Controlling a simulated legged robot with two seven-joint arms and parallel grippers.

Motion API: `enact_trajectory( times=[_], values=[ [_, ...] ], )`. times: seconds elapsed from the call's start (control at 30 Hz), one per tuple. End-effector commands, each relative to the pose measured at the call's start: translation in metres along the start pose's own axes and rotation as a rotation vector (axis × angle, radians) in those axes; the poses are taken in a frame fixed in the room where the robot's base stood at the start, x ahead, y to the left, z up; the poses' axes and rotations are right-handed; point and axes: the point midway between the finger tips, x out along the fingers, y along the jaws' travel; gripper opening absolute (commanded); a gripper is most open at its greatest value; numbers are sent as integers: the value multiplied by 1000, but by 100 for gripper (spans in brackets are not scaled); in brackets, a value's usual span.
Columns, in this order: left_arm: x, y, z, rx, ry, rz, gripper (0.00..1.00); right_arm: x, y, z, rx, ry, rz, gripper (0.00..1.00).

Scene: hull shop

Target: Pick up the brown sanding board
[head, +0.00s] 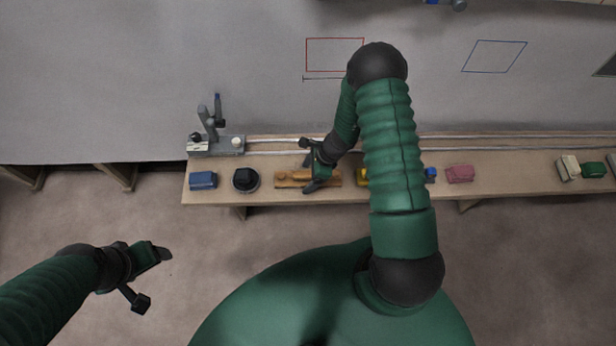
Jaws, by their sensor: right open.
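The brown sanding board (288,180) lies flat on the wooden shelf, left of the middle, with its long side along the shelf. My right gripper (308,167) is open and at the board. One finger shows over the middle of the board and the other towards the wall. I cannot tell whether it touches the board. The gripper and arm hide part of the board. My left gripper (152,277) is open and empty, over the floor at the lower left, well apart from the shelf.
The shelf (510,181) also bears a blue block (203,180), a black round tool (246,179), a yellow item (363,177) partly behind my arm, a pink block (459,173) and green-and-cream blocks (569,168). A grey clamp-like fixture (216,140) stands at its left end.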

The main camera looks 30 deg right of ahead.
Motion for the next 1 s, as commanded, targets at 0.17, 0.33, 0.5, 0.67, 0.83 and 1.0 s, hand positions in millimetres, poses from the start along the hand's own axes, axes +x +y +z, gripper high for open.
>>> enact_trajectory(
  times=[0.17,0.33,0.5,0.67,0.83,1.0],
  values=[
    [1,0,0,0,0,0,71,1,0,0,0,0,0,65],
    [1,0,0,0,0,0,71,1,0,0,0,0,0,43],
    [1,0,0,0,0,0,71,1,0,0,0,0,0,21],
    [1,0,0,0,0,0,71,1,0,0,0,0,0,0],
    [1,0,0,0,0,0,71,0,0,0,0,0,0,0],
    [-3,0,-1,0,0,0,71,-4,0,2,0,-1,0,0]
  ],
)
